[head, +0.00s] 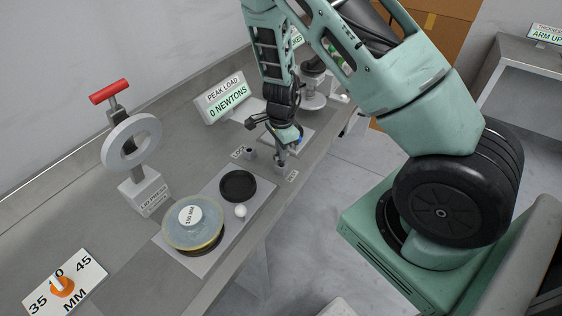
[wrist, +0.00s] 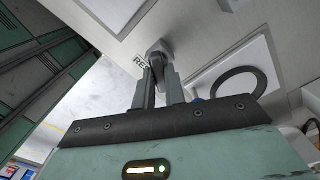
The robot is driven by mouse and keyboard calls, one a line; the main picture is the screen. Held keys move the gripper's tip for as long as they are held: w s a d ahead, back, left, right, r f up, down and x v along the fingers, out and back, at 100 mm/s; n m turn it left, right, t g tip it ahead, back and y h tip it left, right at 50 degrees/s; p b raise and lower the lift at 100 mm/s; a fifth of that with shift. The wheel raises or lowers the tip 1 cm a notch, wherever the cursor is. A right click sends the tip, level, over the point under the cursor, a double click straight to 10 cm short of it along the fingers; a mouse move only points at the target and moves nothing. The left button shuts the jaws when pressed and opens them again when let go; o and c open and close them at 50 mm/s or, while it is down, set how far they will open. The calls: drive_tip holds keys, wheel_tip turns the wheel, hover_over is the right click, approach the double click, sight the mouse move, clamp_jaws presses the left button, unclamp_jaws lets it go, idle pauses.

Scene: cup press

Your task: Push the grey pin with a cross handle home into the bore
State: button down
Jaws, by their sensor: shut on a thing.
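My gripper (head: 281,152) points down at the bench near its front edge, beyond the dark round pad. In the wrist view, its two fingers (wrist: 160,90) are shut on a grey piece, which I take to be the grey pin (wrist: 160,50). The fingers hide most of it, and I cannot make out the cross handle. A label beginning "RE" lies beside it. I cannot tell whether the pin touches the bench or a holder. A small grey block (head: 250,154) with a label stands just left of my gripper; whether it holds the bore is unclear.
A "PEAK LOAD 0 NEWTONS" sign (head: 226,98) stands behind. The lid press (head: 146,192) with a red handle is at left.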

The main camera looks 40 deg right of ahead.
drive_tip(key=shift+r+p, duration=1.4)
drive_tip(key=shift+r, duration=0.3)
